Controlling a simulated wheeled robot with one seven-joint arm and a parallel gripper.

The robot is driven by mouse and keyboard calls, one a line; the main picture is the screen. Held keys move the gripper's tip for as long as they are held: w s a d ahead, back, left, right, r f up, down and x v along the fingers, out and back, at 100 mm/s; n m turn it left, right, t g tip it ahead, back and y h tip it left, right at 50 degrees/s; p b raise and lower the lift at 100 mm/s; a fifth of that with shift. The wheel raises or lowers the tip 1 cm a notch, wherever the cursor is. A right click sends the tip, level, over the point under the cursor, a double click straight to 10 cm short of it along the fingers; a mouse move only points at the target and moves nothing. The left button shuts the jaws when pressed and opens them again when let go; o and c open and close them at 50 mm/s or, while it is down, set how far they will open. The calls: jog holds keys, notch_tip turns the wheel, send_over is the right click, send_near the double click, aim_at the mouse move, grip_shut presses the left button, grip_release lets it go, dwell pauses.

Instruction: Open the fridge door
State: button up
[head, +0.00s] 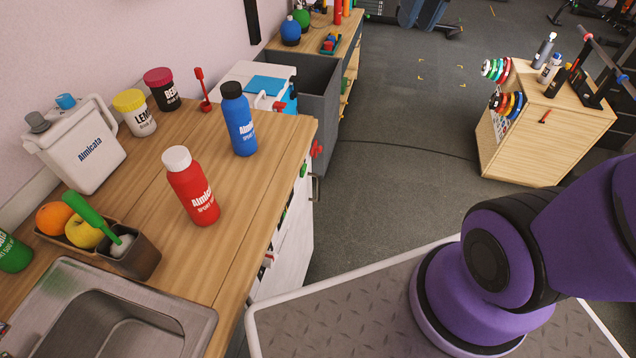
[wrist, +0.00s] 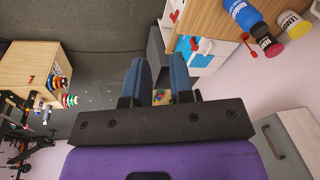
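My gripper (wrist: 157,68) shows in the wrist view with its two dark blue fingers apart and nothing between them. It is outside the head view, where only my purple arm shows. No fridge door can be made out for certain. A pale grey box-like unit (wrist: 294,135) with a dark slot or handle is cut off at the lower right of the wrist view; I cannot tell whether it is the fridge. White fronts (head: 292,240) under the wooden counter show edge-on in the head view, and I cannot tell what they belong to.
The wooden counter (head: 235,185) holds a red bottle (head: 193,188), a blue bottle (head: 238,120), a white jug (head: 75,145) and a sink (head: 110,315). A grey bin (head: 318,85) stands beyond it. A wooden cabinet (head: 540,125) stands at right. The grey floor between is clear.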

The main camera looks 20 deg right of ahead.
jog(key=w+d+f+m+g+y, duration=0.1)
jog(key=w+f+m+g+y, duration=0.25)
jog(key=w+f, duration=0.8)
jog(key=w+d+f+m+g+y, duration=0.2)
jog(key=w+f+m+y, duration=0.15)
jog(key=w+f, duration=0.85)
notch_tip(320, 180, down, 36)
jog(key=s+m+t+y, duration=0.2)
jog(key=m+t+y, duration=0.2)
jog(key=m+y, duration=0.5)
jog(key=a, duration=1)
jog(key=shift+w+a, duration=0.15)
jog(key=shift+w, duration=0.1)
grip_shut()
